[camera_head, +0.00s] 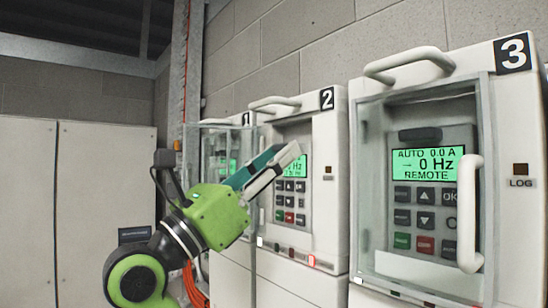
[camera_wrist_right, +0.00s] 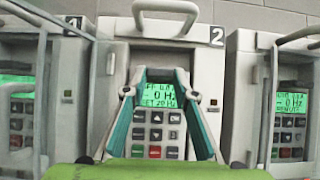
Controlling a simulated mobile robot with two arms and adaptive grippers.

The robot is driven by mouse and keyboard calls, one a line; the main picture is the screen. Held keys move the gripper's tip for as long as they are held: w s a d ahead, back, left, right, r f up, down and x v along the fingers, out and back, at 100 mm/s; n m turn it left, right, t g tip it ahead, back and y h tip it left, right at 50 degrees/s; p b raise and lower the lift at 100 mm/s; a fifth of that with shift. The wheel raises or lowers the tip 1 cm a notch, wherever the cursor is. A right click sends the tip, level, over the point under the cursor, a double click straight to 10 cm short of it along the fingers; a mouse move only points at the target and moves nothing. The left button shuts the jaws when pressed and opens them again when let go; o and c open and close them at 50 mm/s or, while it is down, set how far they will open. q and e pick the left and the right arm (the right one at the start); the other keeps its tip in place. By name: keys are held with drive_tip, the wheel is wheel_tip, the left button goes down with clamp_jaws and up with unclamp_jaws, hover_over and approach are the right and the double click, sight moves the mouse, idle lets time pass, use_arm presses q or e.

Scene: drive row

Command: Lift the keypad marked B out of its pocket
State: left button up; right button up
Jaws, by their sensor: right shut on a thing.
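The keypad of drive 2 (camera_head: 290,201) has a green lit screen and rows of dark keys, with a green and a red key at the bottom. It sits in the recess of its cabinet; I cannot see a letter B on it. My right gripper (camera_head: 287,152) reaches in from the left, its fingers at the upper part of this keypad. In the right wrist view, the teal-sided fingers (camera_wrist_right: 166,80) stand on either side of the keypad (camera_wrist_right: 156,134) and are shut on it. They partly cover its screen and sides. My left gripper is not in view.
Drive 3 (camera_head: 519,120) stands at the right, with a clear handled cover (camera_head: 470,215) in front of its lit keypad (camera_head: 428,190). Drive 1 (camera_wrist_right: 68,90) is on the left, partly hidden. A clear panel edge (camera_head: 253,225) stands beside my right gripper. Top handles (camera_head: 275,102) project forward.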

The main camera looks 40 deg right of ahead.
drive_tip(key=shift+r, duration=0.15)
drive_tip(key=shift+d+r+p, duration=0.1)
drive_tip(key=shift+r+p, duration=0.95)
drive_tip(key=shift+r, duration=0.25)
drive_tip(key=shift+f, duration=0.1)
idle(0.5)
drive_tip(key=w+a, duration=0.1)
drive_tip(key=a, duration=0.9)
idle(0.5)
drive_tip(key=shift+w+d, duration=0.1)
